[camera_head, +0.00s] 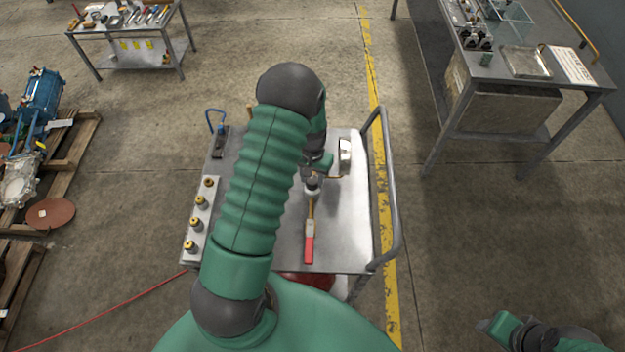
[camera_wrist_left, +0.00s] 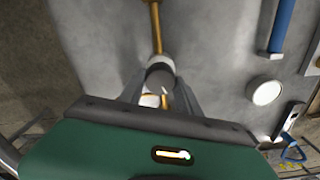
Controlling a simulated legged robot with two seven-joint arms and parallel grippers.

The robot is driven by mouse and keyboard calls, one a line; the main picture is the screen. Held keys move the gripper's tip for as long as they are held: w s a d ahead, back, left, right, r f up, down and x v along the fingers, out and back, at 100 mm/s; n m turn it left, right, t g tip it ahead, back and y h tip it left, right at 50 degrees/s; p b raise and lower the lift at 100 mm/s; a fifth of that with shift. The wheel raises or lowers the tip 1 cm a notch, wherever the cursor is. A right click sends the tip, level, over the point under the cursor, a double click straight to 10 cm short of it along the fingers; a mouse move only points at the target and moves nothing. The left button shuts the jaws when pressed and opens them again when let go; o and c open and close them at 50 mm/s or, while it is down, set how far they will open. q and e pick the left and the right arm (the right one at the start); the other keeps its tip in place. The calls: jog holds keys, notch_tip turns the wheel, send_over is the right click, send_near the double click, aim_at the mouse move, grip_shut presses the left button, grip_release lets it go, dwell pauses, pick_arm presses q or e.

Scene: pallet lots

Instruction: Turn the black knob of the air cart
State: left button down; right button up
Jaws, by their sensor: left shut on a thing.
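The air cart (camera_head: 345,235) stands in front of me with a grey metal top. My left arm reaches over it, and the left gripper (camera_head: 313,178) points down at the fittings near the middle of the top. In the left wrist view, the left gripper's fingers (camera_wrist_left: 160,88) are on both sides of the dark round knob (camera_wrist_left: 160,76), shut on it. A pale collar and a brass pipe (camera_wrist_left: 155,25) adjoin the knob. My arm covers part of the cart top. My right gripper (camera_head: 495,326) is at the lower right, away from the cart; its fingers are unclear.
A red-handled valve lever (camera_head: 309,248) and a round white gauge (camera_head: 345,153) are close to the left gripper. Brass couplings (camera_head: 195,222) line the cart's left side. A push rail (camera_head: 391,190) bounds its right. A workbench (camera_head: 590,88) stands at the upper right.

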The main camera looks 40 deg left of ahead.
pick_arm(q)
jog(key=c, duration=0.9)
grip_release()
jog(key=shift+o, duration=0.2)
jog(key=shift+r, duration=0.1)
